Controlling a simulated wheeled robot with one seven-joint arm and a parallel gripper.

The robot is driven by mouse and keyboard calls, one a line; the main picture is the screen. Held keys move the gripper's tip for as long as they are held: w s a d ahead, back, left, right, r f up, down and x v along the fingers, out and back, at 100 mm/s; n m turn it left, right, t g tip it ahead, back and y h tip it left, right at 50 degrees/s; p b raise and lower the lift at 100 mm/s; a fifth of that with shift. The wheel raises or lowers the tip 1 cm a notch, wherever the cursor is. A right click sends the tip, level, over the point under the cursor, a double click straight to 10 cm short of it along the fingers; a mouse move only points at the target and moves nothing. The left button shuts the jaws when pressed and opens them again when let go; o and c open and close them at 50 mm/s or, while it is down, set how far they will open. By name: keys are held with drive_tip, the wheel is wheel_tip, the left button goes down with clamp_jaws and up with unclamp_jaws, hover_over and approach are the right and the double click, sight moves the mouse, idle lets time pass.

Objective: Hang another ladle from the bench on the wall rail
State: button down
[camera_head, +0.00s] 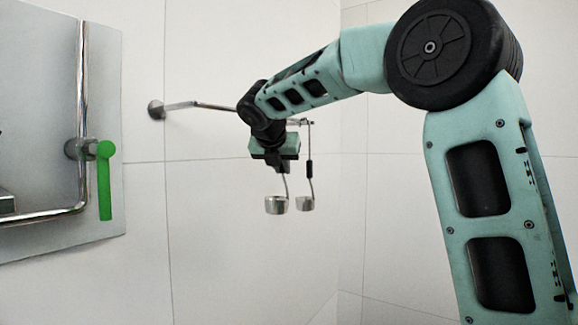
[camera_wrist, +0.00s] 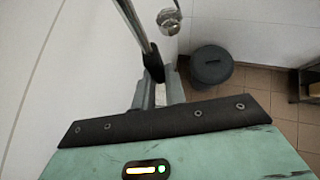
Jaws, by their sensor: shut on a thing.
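My gripper (camera_head: 279,169) is shut on a ladle and holds it upright near the wall rail (camera_head: 205,105). In the head view the held ladle's steel bowl (camera_head: 276,205) shows below the jaws; its upper part is hidden behind my wrist. In the wrist view its black grip (camera_wrist: 153,66) sits at my gripper (camera_wrist: 158,90), with the steel handle rising to the upper left. A second ladle (camera_head: 309,171) hangs by the rail's right end, close to the right of the held one. A ladle bowl shows in the wrist view (camera_wrist: 169,20), apart from the jaws.
A grey panel (camera_head: 90,235) with a steel pipe and a green lever handle (camera_head: 105,180) is at the left. A dark lidded bin (camera_wrist: 212,67) stands on the tiled floor below. The white wall under the rail is clear. The bench is not recognisable here.

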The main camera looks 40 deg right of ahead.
drive_tip(key=shift+w+a, duration=0.2)
drive_tip(key=shift+w, duration=0.3)
drive_tip(key=shift+w+a, duration=0.15)
drive_tip(key=shift+w, duration=0.35)
drive_tip(key=shift+w+a+f, duration=0.1)
drive_tip(key=shift+w, duration=0.1)
drive_tip(key=shift+f+b, duration=0.75)
drive_tip(key=shift+f, duration=0.6)
drive_tip(key=c, duration=1.4)
unclamp_jaws()
drive_tip(key=shift+o, duration=0.2)
drive_tip(key=shift+s, duration=0.1)
drive_tip(key=b+v, duration=0.3)
drive_tip(key=v, duration=1.4)
drive_tip(key=shift+r+b, duration=0.15)
drive_tip(key=shift+b, duration=0.2)
